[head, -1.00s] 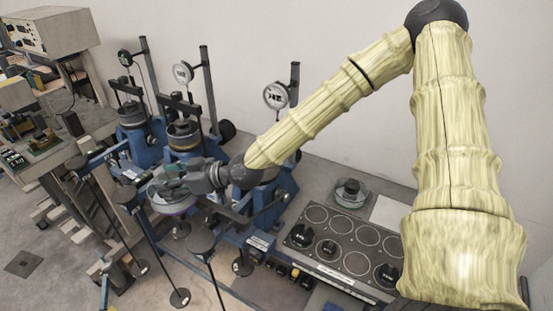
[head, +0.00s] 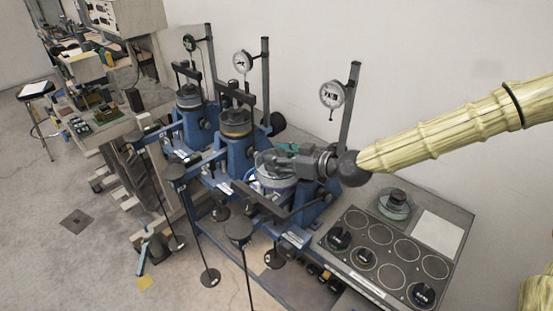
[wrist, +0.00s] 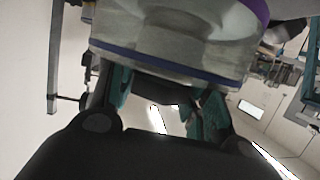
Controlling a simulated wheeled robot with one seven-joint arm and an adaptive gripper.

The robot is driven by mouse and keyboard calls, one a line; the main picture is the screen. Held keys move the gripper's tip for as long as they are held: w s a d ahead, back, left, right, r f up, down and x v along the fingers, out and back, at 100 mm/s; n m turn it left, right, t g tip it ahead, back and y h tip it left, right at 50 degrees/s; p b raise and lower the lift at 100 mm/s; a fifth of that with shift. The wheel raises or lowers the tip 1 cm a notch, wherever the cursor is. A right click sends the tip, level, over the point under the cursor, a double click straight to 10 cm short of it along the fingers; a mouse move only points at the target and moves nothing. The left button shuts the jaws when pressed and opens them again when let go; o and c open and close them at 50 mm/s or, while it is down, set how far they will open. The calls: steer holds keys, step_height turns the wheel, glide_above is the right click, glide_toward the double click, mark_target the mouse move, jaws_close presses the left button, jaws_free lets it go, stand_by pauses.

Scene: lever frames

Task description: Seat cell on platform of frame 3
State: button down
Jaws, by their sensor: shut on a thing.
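The cell is a clear, round, drum-like piece with a purple band. It fills the top of the wrist view (wrist: 180,50), and in the head view its pale side (head: 272,181) shows under my gripper (head: 276,158). My gripper, with teal finger pads in the wrist view (wrist: 162,95), is shut on the cell. It holds the cell at the rightmost blue lever frame (head: 318,205), which has a round dial gauge (head: 332,94) on a post. That frame's platform is hidden by the gripper and cell, so I cannot tell whether they touch.
Two other blue frames, left (head: 190,125) and middle (head: 237,150), hold cells. Lever arms and hanging rods with discs stand in front. A tray (head: 345,245) with ringed spots and several black weights is at the right, with a glass dish (head: 395,205) behind it.

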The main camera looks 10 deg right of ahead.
steer(key=shift+w+d+f+b, duration=0.5)
steer(key=shift+w+d+b, duration=0.9)
steer(key=shift+d+b, duration=0.35)
steer(key=shift+w+d+f+b, duration=0.55)
steer(key=shift+w+d+b, duration=0.85)
steer(key=shift+d+b, duration=0.4)
steer(key=shift+w+d+f+b, duration=0.5)
steer(key=shift+w+d+b, duration=1)
steer(key=shift+d, duration=0.35)
steer(key=shift+s+f+b, duration=0.1)
steer(key=shift+s+b, duration=0.15)
steer(key=shift+b, duration=0.15)
steer(key=shift+f+b, duration=0.35)
steer(key=shift+b, duration=0.2)
steer(key=c, duration=0.6)
jaws_free()
steer(key=shift+f, duration=0.2)
steer(key=shift+v, duration=6.05)
